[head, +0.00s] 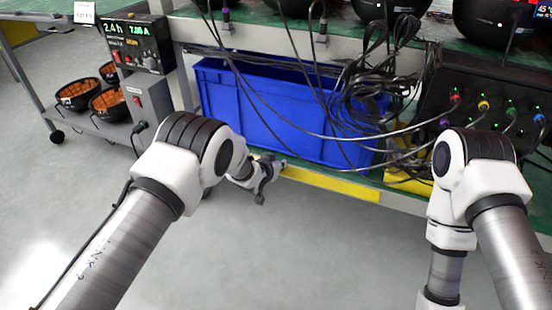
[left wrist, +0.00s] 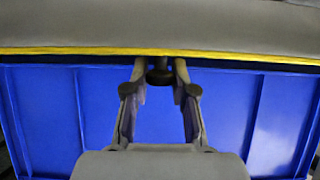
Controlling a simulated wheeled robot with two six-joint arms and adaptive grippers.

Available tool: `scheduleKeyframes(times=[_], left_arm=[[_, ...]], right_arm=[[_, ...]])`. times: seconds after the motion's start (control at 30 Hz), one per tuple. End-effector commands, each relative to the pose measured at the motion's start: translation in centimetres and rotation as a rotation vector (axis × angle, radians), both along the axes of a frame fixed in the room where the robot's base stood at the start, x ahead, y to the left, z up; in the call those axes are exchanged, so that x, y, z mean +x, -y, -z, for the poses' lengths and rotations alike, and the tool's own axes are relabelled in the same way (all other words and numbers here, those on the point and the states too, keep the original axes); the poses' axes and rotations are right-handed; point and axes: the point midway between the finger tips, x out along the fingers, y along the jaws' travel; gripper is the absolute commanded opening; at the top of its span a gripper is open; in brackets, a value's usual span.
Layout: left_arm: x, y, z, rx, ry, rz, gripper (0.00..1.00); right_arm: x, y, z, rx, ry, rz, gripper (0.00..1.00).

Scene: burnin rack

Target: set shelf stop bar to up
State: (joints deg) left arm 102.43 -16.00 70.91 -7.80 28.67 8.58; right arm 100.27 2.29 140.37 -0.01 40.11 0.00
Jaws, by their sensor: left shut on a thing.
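The shelf stop bar appears to be the long yellow bar (head: 335,184) along the front of the low shelf, below the blue bin. In the left wrist view a yellow strip (left wrist: 90,51) runs across above the blue bin wall. My left gripper (head: 272,166) is at the bar's left part. In the left wrist view my left gripper (left wrist: 160,68) has its fingertips closed around a small dark knob (left wrist: 159,77) just at the yellow strip. Whether the knob joins the bar is hard to see. My right gripper is out of view; only its arm shows.
The blue bin (head: 270,112) stands on the low shelf just behind the bar. Black cables (head: 365,85) hang loosely in front of it. A cart (head: 95,124) with bowls stands at the left. The grey floor in front is clear.

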Motion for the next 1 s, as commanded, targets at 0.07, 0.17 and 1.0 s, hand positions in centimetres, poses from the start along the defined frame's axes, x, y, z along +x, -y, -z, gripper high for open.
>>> scheduleKeyframes(times=[0.07, 0.17, 1.0], left_arm=[[0.17, 0.04, -0.50, 0.009, -0.028, 0.000, 0.00], [0.28, 0.07, -0.48, 0.018, -0.056, 0.000, 0.00], [0.33, 0.09, -0.32, 0.026, -0.080, 0.000, 0.48]], right_arm=[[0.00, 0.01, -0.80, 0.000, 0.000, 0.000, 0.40], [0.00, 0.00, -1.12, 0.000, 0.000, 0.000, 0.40], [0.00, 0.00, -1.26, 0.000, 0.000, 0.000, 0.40]])
